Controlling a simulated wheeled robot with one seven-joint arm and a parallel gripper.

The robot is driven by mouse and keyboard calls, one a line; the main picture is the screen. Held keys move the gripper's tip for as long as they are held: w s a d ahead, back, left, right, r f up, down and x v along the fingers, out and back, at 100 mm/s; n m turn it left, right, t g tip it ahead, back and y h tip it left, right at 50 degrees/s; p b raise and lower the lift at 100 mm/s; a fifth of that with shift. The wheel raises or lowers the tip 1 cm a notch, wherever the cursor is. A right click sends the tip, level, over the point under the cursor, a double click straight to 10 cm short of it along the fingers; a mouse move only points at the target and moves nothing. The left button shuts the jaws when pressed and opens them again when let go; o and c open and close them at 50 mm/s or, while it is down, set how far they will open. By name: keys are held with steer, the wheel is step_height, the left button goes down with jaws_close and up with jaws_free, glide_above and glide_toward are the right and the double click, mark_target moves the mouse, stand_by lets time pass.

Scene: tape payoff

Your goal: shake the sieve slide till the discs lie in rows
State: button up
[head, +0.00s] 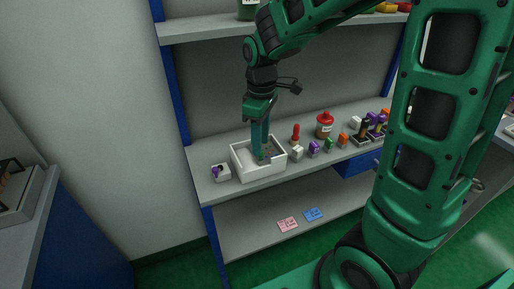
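A white open-topped tray (252,176) stands on the grey worktop at its left part. Something grey lies inside it; it may be the sieve slide, but I cannot tell at this size. My gripper (263,158) points down into the tray, its green fingers reaching below the rim near the middle. Whether the fingers are apart or closed on something small and dark there is too small to tell. I cannot make out any discs or rows.
An upper shelf (205,29) hangs above. Pink (287,224) and blue (312,214) cards lie below.

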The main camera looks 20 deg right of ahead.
mark_target(265, 149)
steer(key=shift+f, duration=1.55)
jaws_close()
